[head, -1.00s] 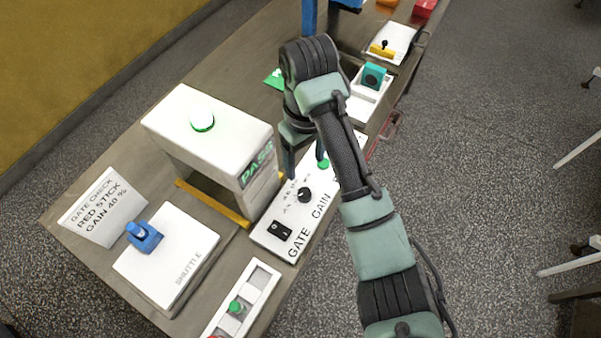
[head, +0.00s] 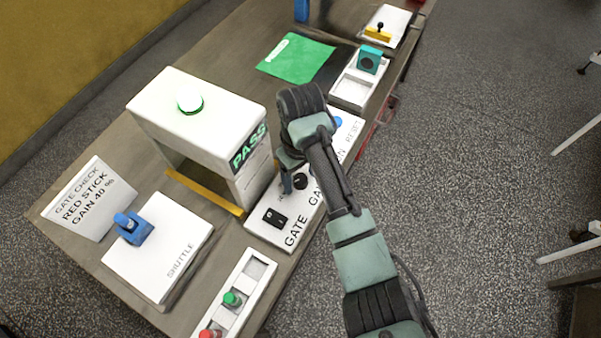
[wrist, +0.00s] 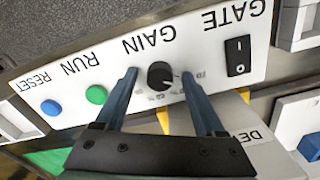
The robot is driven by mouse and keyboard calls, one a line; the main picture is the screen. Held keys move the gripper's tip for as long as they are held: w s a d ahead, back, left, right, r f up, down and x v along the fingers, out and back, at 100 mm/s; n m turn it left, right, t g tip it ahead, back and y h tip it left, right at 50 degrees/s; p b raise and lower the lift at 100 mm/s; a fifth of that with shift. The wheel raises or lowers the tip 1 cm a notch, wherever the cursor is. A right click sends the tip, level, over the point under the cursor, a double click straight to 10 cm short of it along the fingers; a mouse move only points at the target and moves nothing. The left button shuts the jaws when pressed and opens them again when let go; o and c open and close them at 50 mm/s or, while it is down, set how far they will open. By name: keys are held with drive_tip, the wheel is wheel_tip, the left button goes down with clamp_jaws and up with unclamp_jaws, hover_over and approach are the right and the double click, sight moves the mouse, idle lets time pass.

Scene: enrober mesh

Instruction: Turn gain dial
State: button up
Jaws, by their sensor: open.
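In the head view the knob (head: 300,181) shows beside my gripper (head: 287,185), which is partly hidden by my arm. In the wrist view my gripper (wrist: 160,78) is open, with one blue finger on each side of the knob. Gaps show between the fingers and the knob; I cannot tell the height of the fingertips above the panel. The scale marks around the knob are partly readable at best.
The panel also carries a black rocker switch (wrist: 238,56), a green button (wrist: 96,94) and a blue button (wrist: 51,107). A white gate (head: 205,115) showing PASS stands left of it. A sign (head: 90,198) reads red stick, gain 40 %. A shuttle block (head: 160,250) lies front left.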

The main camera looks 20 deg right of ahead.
clamp_jaws()
drive_tip(key=shift+r+m+p, duration=0.1)
drive_tip(key=shift+m+p, duration=0.2)
drive_tip(key=m+p, duration=0.2)
drive_tip(key=m, duration=0.1)
drive_tip(key=shift+a+r+p, duration=0.1)
drive_tip(key=shift+p, duration=0.3)
drive_tip(key=shift+w+m+p, duration=0.1)
drive_tip(key=shift+m+p, duration=0.85)
drive_tip(key=shift+m, duration=1.15)
unclamp_jaws()
